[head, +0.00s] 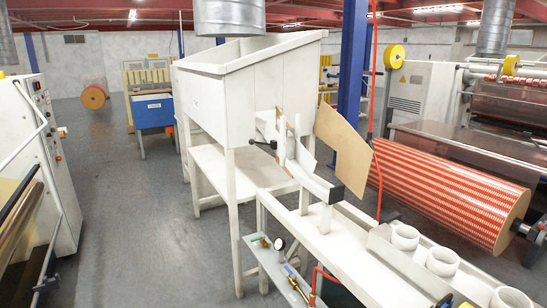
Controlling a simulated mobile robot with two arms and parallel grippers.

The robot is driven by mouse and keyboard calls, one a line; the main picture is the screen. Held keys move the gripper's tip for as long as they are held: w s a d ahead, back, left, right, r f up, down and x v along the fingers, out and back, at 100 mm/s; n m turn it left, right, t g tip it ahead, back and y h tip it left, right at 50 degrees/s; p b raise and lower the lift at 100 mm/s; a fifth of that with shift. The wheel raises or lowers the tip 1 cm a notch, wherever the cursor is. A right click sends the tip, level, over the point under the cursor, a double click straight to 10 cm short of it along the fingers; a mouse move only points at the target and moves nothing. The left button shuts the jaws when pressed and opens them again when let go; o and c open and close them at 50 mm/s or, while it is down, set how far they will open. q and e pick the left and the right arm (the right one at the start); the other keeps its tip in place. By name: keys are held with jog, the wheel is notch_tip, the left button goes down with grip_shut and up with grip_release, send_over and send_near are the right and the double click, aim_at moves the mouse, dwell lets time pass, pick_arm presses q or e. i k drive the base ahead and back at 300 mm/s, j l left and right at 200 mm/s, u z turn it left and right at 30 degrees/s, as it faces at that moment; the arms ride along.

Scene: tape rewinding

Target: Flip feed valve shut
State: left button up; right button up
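Neither of my grippers shows in the head view. I cannot tell for certain which part is the feed valve. A short lever with a black grip (262,143) sticks out to the left at the lower front of the large white hopper (215,105), beside a pale chute. On a low shelf in front is a small green and brass fitting (259,240) with a round gauge (279,244) beside it. A brass-coloured fitting (297,283) lies nearer on that shelf. These parts are too small to read as open or shut.
A white bench (345,240) runs from the hopper towards the lower right, with white cups (405,237) along it. A brown panel (342,150) and a red-striped roll (440,190) stand right. A white machine (35,150) is left. The grey floor (150,225) between is clear.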

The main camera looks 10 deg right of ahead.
aim_at(293, 276)
jog(key=z, duration=3.15)
jog(key=j+u, duration=0.15)
jog(key=u, duration=2.15)
jog(key=i+u, duration=0.3)
jog(key=i+l+u, duration=0.15)
jog(key=i+u, duration=0.15)
